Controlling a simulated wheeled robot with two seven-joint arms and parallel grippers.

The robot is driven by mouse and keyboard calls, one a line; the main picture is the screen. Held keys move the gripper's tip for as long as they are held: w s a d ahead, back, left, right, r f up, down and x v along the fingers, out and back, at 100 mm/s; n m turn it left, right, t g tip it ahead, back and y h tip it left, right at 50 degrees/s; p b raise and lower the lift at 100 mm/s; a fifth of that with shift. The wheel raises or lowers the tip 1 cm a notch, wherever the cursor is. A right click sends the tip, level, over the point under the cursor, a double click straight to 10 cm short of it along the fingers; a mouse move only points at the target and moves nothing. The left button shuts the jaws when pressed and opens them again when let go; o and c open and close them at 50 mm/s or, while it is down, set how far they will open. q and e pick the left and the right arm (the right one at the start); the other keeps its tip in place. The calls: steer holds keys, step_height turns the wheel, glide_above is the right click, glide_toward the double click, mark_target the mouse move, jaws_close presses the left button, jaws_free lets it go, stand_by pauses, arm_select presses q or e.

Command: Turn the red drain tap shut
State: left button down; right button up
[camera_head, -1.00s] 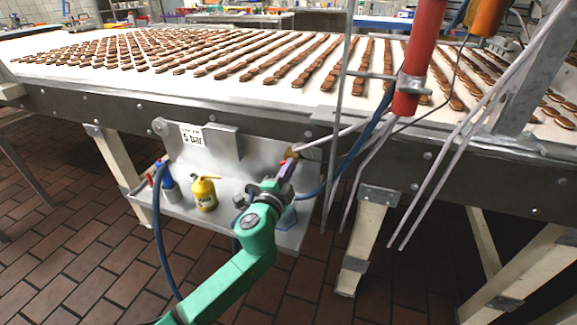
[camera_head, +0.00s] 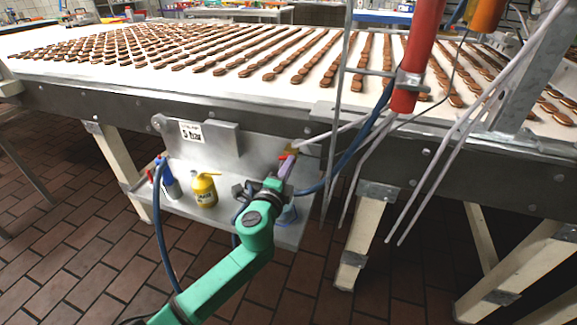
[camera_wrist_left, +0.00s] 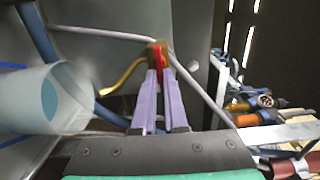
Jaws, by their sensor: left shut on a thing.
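The red drain tap (camera_wrist_left: 159,62) shows in the left wrist view between the tips of my left gripper (camera_wrist_left: 159,78). Its red handle stands upright against a brass-coloured body. My left gripper's purple fingers are shut on the red handle. In the head view my left gripper (camera_head: 285,168) reaches under the conveyor, and a bit of the red tap shows at its tips, below the brass fitting (camera_head: 291,149). Most of the tap is hidden there by the fingers. My right gripper is not in view.
Blue hoses and grey pipes run close to my left arm. A translucent cup-like container (camera_wrist_left: 65,98) stands left of the fingers in the wrist view.

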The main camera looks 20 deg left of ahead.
arm_select(q)
steer(key=c, duration=1)
jaws_free()
steer(key=shift+o, duration=0.2)
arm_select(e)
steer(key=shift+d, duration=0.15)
arm_select(q)
steer(key=s+b, duration=0.1)
steer(key=s, duration=1.3)
steer(key=shift+s+a, duration=0.25)
steer(key=shift+a, duration=0.2)
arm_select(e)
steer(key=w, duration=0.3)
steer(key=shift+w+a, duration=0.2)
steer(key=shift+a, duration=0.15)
